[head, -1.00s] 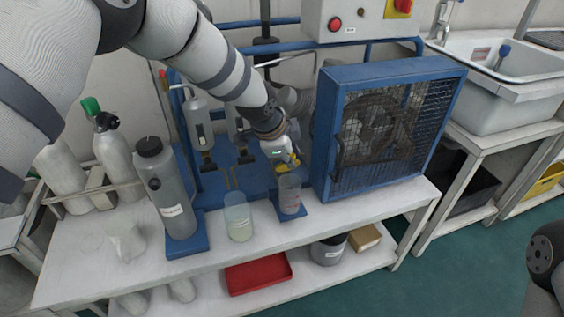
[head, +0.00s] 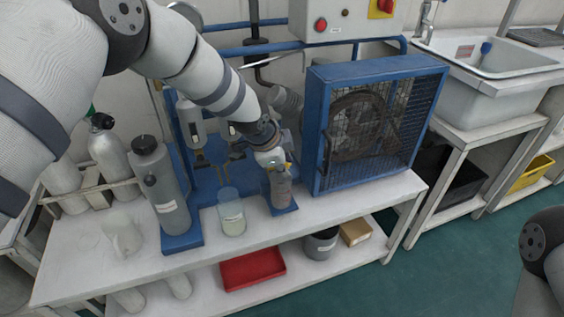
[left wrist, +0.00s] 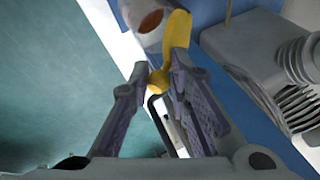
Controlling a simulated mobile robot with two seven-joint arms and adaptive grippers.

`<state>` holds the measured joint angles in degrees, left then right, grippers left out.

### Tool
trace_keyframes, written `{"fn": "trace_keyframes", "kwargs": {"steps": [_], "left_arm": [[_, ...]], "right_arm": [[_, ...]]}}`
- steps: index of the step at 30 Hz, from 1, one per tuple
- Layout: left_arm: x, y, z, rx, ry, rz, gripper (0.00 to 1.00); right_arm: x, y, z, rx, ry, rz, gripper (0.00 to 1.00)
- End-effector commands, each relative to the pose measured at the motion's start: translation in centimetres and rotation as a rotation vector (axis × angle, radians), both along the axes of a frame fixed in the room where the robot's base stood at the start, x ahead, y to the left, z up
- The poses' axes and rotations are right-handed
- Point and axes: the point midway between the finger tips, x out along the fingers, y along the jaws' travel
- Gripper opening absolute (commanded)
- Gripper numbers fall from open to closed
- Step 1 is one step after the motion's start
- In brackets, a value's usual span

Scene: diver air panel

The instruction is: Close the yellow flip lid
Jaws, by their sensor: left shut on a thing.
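The yellow flip lid (left wrist: 179,32) shows at the top of the left wrist view, at the end of a grey cylinder (left wrist: 148,22). My left gripper (left wrist: 159,76) has its two fingertips around the lid's rounded yellow tab and is shut on it. In the head view, my left gripper (head: 274,161) is at the top of this cylinder (head: 281,190), which stands upright on a small blue base. Only a little yellow shows there, and the gripper hides most of the lid, so I cannot tell how far it is open. My right gripper is out of view.
A clear cup (head: 232,214) stands just left of the cylinder. A grey bottle (head: 163,190) stands further left. The blue caged fan unit (head: 316,130) is close on the right. A red tray (head: 252,269) lies on the lower shelf. The bench front is clear.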

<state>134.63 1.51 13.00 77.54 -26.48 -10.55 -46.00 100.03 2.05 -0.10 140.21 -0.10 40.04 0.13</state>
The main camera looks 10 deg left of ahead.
Motion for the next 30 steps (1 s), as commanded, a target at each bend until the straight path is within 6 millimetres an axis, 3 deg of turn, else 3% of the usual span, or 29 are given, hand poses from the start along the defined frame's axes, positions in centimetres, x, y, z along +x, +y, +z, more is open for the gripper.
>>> {"fn": "trace_keyframes", "kwargs": {"steps": [6,7,9,20,30], "left_arm": [[-0.5,-0.1,-0.7,0.0,0.016,0.0,0.0],[-0.5,-0.2,-0.7,-0.001,0.017,-0.001,0.2],[-0.4,-0.1,-0.6,0.0,0.015,0.0,0.35],[-0.3,0.0,0.3,-0.001,0.004,0.0,0.35],[-4.3,1.2,7.7,-0.001,0.005,0.0,0.35]], "right_arm": [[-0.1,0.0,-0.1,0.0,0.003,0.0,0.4],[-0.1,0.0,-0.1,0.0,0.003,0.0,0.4],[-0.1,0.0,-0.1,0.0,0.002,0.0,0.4],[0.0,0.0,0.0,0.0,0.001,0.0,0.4],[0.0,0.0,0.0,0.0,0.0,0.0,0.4]]}}
